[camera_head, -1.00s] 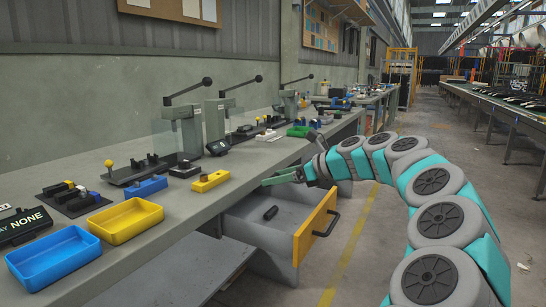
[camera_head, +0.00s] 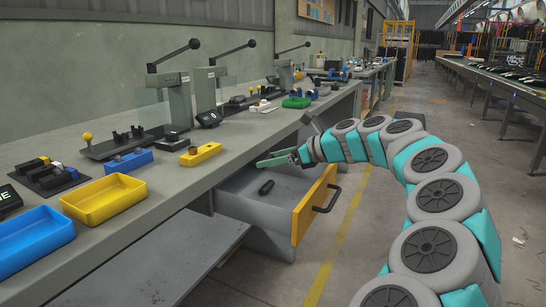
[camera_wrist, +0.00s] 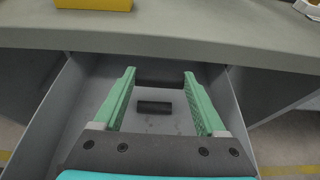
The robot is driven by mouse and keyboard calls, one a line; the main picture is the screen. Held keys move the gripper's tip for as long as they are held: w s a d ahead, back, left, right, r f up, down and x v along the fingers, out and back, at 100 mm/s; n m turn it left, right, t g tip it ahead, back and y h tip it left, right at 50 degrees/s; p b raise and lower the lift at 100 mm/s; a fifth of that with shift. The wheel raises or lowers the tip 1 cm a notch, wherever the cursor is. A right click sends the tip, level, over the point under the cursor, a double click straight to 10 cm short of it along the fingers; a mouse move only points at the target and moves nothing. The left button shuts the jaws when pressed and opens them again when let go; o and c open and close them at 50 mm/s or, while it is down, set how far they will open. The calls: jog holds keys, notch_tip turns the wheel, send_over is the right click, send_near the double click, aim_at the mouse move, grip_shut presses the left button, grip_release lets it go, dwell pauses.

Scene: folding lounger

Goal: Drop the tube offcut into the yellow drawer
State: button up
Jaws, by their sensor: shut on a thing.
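My gripper (camera_wrist: 160,80) is shut on a dark tube offcut (camera_wrist: 160,79), which spans crosswise between its green fingertips in the wrist view. The gripper (camera_head: 262,162) also shows in the head view, over the open yellow-fronted drawer (camera_head: 312,203); the held tube cannot be made out there. The drawer's grey inside (camera_wrist: 85,95) lies below the fingers in the wrist view. A second dark cylinder (camera_wrist: 154,107) lies on the drawer floor; it also shows in the head view (camera_head: 266,187).
The workbench (camera_head: 185,190) runs above the drawer. On it stand a yellow bin (camera_head: 103,199), a blue bin (camera_head: 35,241), a small yellow block (camera_head: 200,154) and lever presses (camera_head: 174,100). A lower shelf (camera_head: 170,262) is under the bench.

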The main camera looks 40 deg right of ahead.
jog(key=shift+f, duration=0.1)
jog(key=o, duration=1.3)
jog(key=shift+s+d, duration=0.1)
jog(key=v, duration=0.7)
jog(key=shift+s, duration=0.25)
